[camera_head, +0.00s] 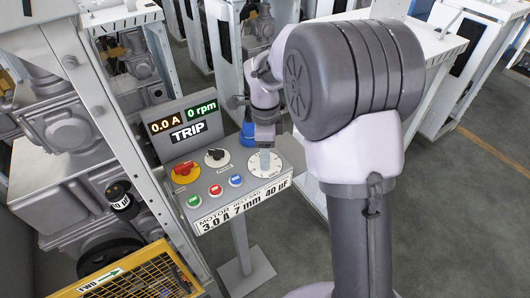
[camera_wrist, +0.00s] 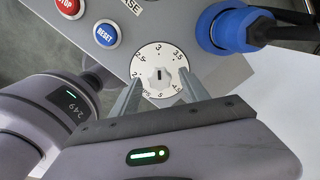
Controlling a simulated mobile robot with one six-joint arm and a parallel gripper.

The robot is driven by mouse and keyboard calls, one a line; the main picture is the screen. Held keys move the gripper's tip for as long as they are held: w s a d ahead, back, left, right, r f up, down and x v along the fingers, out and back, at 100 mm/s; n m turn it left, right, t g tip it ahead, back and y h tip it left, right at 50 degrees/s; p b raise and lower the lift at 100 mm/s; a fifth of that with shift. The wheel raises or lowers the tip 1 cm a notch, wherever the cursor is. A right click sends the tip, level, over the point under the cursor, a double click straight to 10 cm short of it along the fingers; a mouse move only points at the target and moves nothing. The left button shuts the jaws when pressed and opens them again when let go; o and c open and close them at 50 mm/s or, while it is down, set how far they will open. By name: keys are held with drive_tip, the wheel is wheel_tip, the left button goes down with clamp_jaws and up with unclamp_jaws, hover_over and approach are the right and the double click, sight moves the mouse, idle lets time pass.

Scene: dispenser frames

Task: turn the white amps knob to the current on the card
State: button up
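The white amps knob (camera_wrist: 160,78) sits on a round white dial (camera_wrist: 148,59) with marks from 2 to 4.5. Its raised grip stands upright in the wrist view, with a dark line that appears to point at 3. My gripper (camera_wrist: 160,82) is open, one finger on each side of the grip, with gaps showing. In the head view my gripper (camera_head: 264,143) is above the dial (camera_head: 266,165), which it partly covers. The card (camera_head: 243,207) on the panel's front edge reads 3.0 A, 7 mm, 40 µF.
The display (camera_head: 183,118) reads 0.0 A, 0 rpm, and TRIP shows below. The panel has a red-yellow switch (camera_head: 185,172), a black knob (camera_head: 216,157) and green, red and blue buttons. A blue plug (camera_wrist: 228,27) with black cable is close to the dial.

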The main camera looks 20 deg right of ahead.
wheel_tip(320, 180, up, 17)
drive_tip(key=p, duration=0.6)
drive_tip(key=shift+r, duration=0.2)
